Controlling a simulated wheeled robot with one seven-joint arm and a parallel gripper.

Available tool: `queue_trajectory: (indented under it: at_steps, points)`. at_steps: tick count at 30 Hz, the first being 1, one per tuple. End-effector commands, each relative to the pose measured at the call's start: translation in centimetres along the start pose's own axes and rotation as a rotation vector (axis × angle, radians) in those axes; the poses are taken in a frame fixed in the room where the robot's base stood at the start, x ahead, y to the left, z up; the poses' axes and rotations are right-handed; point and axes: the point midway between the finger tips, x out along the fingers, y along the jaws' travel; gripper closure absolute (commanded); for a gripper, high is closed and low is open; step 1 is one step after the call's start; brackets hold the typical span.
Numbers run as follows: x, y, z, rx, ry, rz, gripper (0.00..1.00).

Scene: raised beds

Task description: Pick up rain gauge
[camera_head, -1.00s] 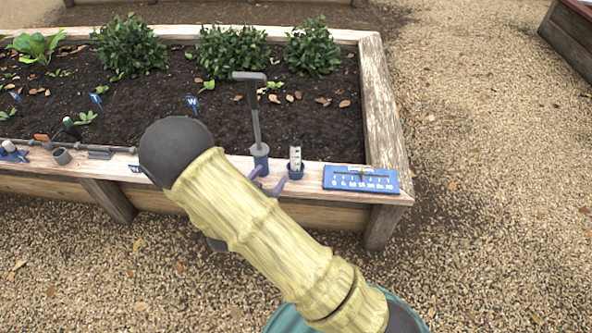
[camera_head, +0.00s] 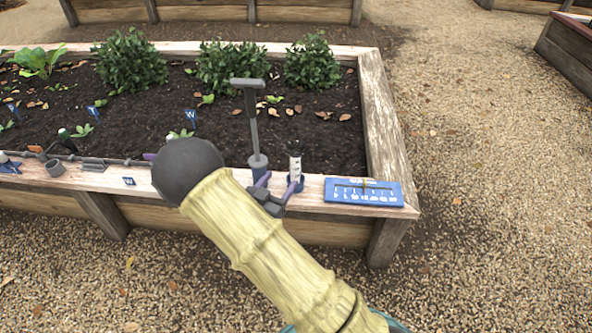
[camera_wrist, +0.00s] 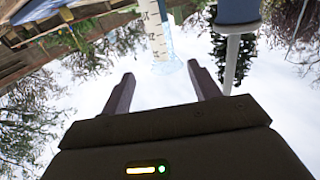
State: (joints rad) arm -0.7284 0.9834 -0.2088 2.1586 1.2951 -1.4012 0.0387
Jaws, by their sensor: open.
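The rain gauge (camera_head: 295,167) is a small clear tube with a white marked scale, upright in a blue base on the bed's front ledge. It also shows in the wrist view (camera_wrist: 154,28), top centre, just beyond the space between my fingertips. My gripper (camera_head: 280,182) is open and empty, in front of the gauge, with one finger overlapping its base in the head view. In the wrist view my gripper (camera_wrist: 161,72) has its two fingers spread apart. Whether a finger touches the gauge cannot be told.
A tall grey tool with a T-shaped top (camera_head: 253,120) stands in a holder close left of the gauge. A blue scale plaque (camera_head: 363,191) lies on the ledge to the right. The wooden bed (camera_head: 385,115) holds soil and bushes. Open gravel (camera_head: 500,240) lies to the right.

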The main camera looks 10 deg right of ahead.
Motion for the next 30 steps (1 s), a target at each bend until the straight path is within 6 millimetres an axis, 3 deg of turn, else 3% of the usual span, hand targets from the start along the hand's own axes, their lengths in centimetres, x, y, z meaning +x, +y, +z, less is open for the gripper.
queue_trajectory:
  at_steps: [9,23,30]
  points:
    - [5.4,0.0,0.2,0.001,0.001,0.001,0.39]
    - [6.3,0.0,0.1,-0.001,0.000,0.000,0.39]
    - [8.9,-0.4,0.9,0.003,0.001,0.001,0.39]
